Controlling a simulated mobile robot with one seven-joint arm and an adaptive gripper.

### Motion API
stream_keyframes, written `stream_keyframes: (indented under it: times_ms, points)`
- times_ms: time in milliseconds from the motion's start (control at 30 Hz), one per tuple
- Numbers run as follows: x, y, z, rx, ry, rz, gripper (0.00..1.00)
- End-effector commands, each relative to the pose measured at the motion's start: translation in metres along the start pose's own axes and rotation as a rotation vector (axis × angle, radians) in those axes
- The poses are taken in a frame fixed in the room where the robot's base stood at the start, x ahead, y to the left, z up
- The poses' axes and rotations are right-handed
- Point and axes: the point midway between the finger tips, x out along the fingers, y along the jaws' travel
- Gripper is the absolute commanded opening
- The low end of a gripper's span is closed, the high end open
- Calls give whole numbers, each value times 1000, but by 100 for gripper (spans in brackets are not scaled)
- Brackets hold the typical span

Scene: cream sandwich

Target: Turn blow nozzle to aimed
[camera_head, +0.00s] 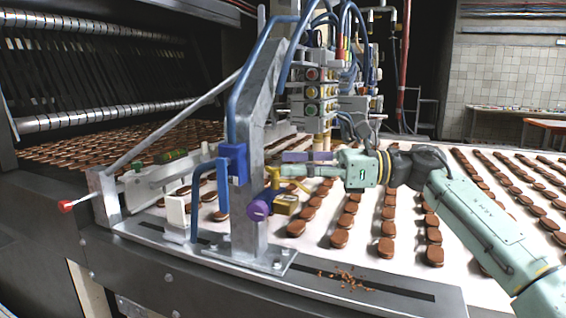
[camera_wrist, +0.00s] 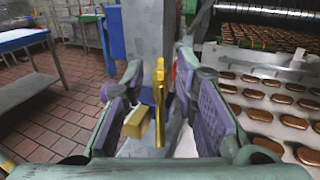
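The yellow blow nozzle (camera_head: 274,178) is on the upright grey metal post (camera_head: 247,225) at the conveyor's near edge. In the wrist view the nozzle (camera_wrist: 159,85) stands upright in front of the post, with a yellow block (camera_wrist: 137,122) at its lower left. My gripper (camera_head: 281,184) reaches in from the right, its purple-padded fingers around the nozzle area. In the wrist view my gripper (camera_wrist: 158,98) is open, one finger on each side of the nozzle, with gaps visible. The nozzle's outlet direction is unclear.
Rows of brown biscuits (camera_head: 340,238) lie on the white conveyor behind and right. A blue pipe and blue block (camera_head: 233,160) are fixed to the post. A red-tipped lever (camera_head: 66,206) sticks out left. Crumbs (camera_head: 345,277) lie on the front ledge.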

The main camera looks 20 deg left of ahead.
Motion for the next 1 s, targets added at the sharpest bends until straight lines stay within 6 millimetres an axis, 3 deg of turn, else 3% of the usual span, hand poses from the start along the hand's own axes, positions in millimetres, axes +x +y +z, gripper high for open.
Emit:
stream_keyframes:
  times_ms: [200, 533, 933, 1000]
  points:
    - [23, 0, 0, 0, 0, 0, 27]
    - [27, 0, 0, 0, -1, 0, 27]
    - [26, 0, 0, 0, -1, -1, 1]
    - [26, 0, 0, 0, -1, -1, 0]
